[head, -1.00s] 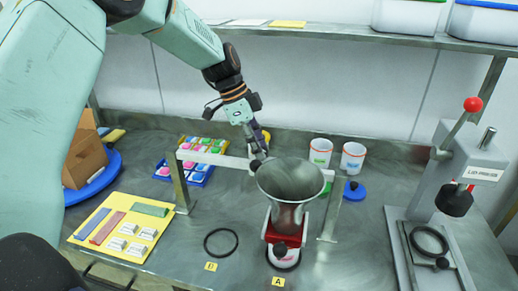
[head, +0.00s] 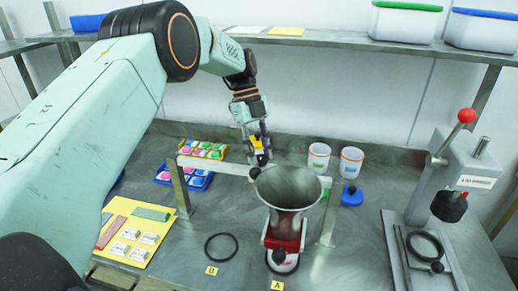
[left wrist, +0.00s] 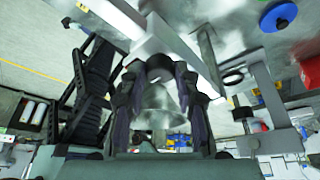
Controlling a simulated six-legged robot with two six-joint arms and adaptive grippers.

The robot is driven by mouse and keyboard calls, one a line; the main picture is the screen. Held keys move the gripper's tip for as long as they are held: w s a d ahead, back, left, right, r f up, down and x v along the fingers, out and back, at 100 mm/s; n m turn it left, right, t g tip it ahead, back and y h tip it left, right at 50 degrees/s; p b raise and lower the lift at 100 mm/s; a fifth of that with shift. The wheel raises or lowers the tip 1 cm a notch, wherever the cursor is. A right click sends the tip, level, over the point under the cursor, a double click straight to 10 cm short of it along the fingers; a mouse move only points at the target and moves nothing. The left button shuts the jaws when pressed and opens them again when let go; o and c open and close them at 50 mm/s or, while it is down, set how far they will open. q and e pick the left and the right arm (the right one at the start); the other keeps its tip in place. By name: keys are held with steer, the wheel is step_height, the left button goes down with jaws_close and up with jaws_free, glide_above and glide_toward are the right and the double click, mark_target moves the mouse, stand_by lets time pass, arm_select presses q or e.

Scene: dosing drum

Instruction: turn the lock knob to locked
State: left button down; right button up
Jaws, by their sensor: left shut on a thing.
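The steel hopper (head: 287,187) of the dosing drum stands at the white crossbar (head: 215,165), above a red base (head: 285,241). My left gripper (head: 259,160) reaches down to the crossbar just behind and left of the hopper rim. It is shut on a small dark part there, which I take for the lock knob (head: 255,172). The fingers hide most of the knob, and its locked or unlocked mark cannot be read. In the left wrist view the fingers (left wrist: 162,68) close in at the white crossbar (left wrist: 165,38). My right gripper is out of view.
A lever press (head: 455,190) with a red ball handle stands at the right. Trays of coloured pieces (head: 185,178) lie left. A black ring (head: 221,247) lies in front.

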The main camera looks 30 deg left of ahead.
arm_select(q)
steer(key=shift+w+r+m, duration=0.2)
steer(key=shift+r+m, duration=0.05)
steer(key=shift+m, duration=0.15)
steer(key=c, duration=1.3)
jaws_free()
steer(key=o, duration=0.3)
steer(key=shift+s+f, duration=0.1)
steer(key=shift+f, duration=0.05)
steer(key=shift+v, duration=3.75)
steer(key=shift+d, duration=0.1)
